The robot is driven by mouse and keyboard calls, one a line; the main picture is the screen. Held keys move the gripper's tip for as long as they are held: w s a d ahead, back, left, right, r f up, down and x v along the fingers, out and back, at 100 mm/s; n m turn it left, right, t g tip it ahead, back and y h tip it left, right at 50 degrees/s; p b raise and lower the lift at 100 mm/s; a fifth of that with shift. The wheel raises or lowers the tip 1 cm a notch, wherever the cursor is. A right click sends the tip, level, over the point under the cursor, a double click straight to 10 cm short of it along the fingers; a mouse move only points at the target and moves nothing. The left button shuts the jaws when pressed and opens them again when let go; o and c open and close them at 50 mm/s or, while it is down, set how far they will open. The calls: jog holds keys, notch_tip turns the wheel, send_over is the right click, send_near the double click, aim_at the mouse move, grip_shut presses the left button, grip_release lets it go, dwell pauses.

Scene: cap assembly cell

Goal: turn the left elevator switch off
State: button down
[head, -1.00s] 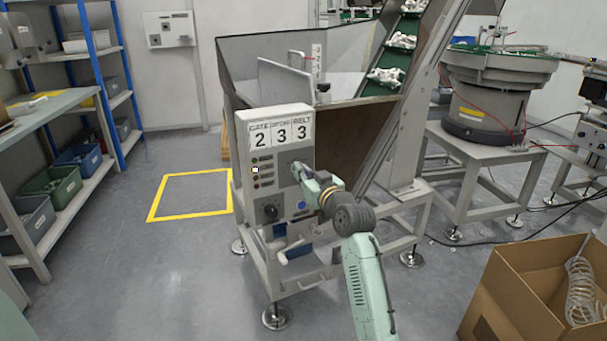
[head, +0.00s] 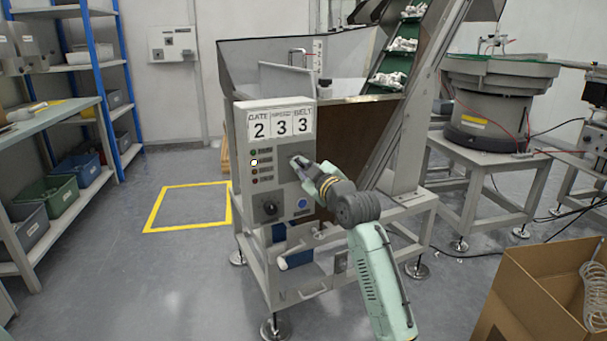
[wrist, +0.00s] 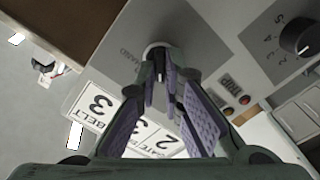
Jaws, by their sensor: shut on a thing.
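The elevator's grey control box (head: 243,190) faces me in the head view. A small rotary switch (wrist: 157,52) with a dark handle on a round light base sits on its face, at the upper right as the head view shows it. My gripper (head: 298,163) reaches it from the right. In the wrist view the fingertips (wrist: 160,82) of my gripper are close together around the switch handle, shut on it. The fingers partly hide the handle, so its exact setting is hard to read.
The box also carries a numbered black knob (head: 270,208), a blue button (head: 302,203), a column of lamps with one lit (head: 254,162), and cards (head: 281,127) reading 2, 3, 3. A cardboard box (head: 540,295) stands at the lower right.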

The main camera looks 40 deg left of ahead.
jog(key=shift+n, duration=0.6)
jog(key=c, duration=1.7)
grip_release()
jog(key=v, duration=1.2)
